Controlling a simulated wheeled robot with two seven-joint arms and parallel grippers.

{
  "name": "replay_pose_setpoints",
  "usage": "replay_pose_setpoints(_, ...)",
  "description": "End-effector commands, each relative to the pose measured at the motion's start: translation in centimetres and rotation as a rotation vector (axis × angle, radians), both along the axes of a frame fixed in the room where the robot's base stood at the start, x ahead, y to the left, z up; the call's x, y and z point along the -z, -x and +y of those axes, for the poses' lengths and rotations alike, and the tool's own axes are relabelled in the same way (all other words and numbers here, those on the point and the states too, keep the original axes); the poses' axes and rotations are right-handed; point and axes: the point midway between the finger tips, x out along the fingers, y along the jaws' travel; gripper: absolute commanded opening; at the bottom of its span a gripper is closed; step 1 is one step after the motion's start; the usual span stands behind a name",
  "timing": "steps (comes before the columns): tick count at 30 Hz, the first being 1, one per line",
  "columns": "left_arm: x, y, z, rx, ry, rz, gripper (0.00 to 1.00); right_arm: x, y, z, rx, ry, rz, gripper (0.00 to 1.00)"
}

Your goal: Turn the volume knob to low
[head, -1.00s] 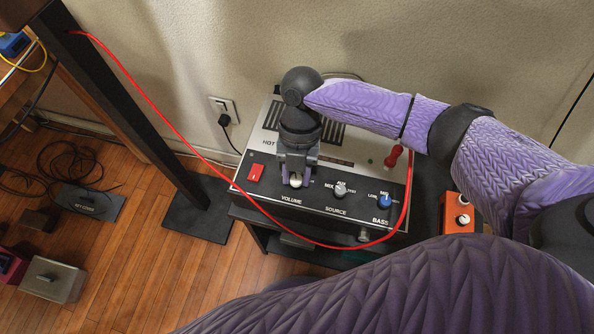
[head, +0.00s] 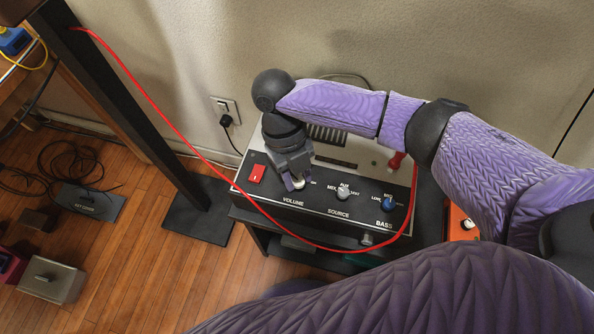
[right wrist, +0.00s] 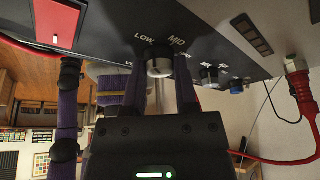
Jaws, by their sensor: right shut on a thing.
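The volume knob (head: 299,184) is a small pale knob on the front panel of a black and silver amplifier (head: 352,207), above the word VOLUME. In the right wrist view the knob (right wrist: 160,66) shows silver, with LOW and MID printed beside it. My right gripper (head: 297,181) is shut on this knob, with one finger on each side. The fingers (right wrist: 161,75) hide part of the knob, and I cannot tell exactly which mark it points at. My left gripper is not in view.
A red switch (head: 257,173) lies left of the knob; the source knob (head: 343,192) and blue bass knob (head: 388,202) lie right. A red cable (head: 190,137) loops across the amplifier's front to a red plug (head: 396,161). A black stand (head: 130,115) rises at the left.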

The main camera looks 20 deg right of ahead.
Motion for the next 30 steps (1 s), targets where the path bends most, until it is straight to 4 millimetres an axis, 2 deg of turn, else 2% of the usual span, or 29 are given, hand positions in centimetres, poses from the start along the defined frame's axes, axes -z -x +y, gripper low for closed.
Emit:
replay_pose_setpoints(16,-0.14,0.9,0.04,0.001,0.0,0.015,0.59,-0.01,-0.03,0.0,-0.019,0.0,-0.002,0.0)
replay_pose_setpoints(17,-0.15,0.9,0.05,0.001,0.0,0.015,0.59,-0.01,-0.03,0.0,-0.019,0.0,-0.002,0.43)
replay_pose_setpoints(21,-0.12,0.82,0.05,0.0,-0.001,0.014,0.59,-0.01,-0.03,0.0,-0.019,0.001,-0.001,0.72)
replay_pose_setpoints(30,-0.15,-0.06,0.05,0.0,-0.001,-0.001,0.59,-0.35,-0.14,0.05,-0.018,0.0,-0.002,0.72)
